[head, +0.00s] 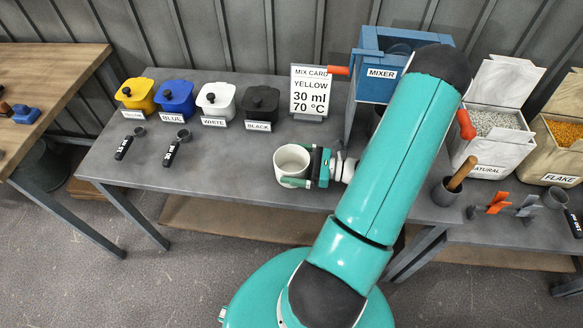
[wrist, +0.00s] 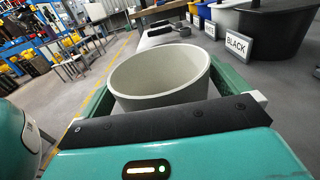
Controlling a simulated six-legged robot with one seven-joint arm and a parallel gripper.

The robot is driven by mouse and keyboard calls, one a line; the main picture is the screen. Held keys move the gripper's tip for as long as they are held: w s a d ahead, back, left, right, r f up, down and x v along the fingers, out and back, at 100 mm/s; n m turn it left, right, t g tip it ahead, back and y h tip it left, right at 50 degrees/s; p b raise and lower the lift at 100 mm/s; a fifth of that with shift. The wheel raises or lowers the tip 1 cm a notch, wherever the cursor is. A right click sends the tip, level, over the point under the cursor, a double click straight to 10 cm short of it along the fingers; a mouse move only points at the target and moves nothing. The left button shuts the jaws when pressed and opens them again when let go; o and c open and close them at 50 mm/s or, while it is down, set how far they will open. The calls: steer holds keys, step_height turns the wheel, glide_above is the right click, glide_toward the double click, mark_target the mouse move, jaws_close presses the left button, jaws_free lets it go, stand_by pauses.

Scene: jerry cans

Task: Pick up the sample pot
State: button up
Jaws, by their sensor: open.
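The sample pot is a white, open-topped cup (head: 291,161) standing upright on the grey bench, in front of the black container. My gripper (head: 300,166) is open, with its two green fingers reaching along either side of the pot from the right. In the wrist view the white pot (wrist: 160,78) fills the space between the fingers (wrist: 160,95), and its inside looks empty. I cannot tell whether either finger touches the pot. The pot's lower part is hidden by the gripper body in the wrist view.
Yellow, blue, white and black containers (head: 261,103) stand behind the pot. A mix card (head: 309,92) reads YELLOW 30 ml 70 °C. A blue mixer (head: 380,80) stands behind my arm. Two dark scoops (head: 174,148) lie left. The bench (head: 225,180) is clear left of the pot.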

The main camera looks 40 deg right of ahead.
steer(key=shift+w+a, duration=0.25)
steer(key=shift+w, duration=0.1)
steer(key=c, duration=0.7)
steer(key=shift+o, duration=0.2)
steer(key=shift+r, duration=0.15)
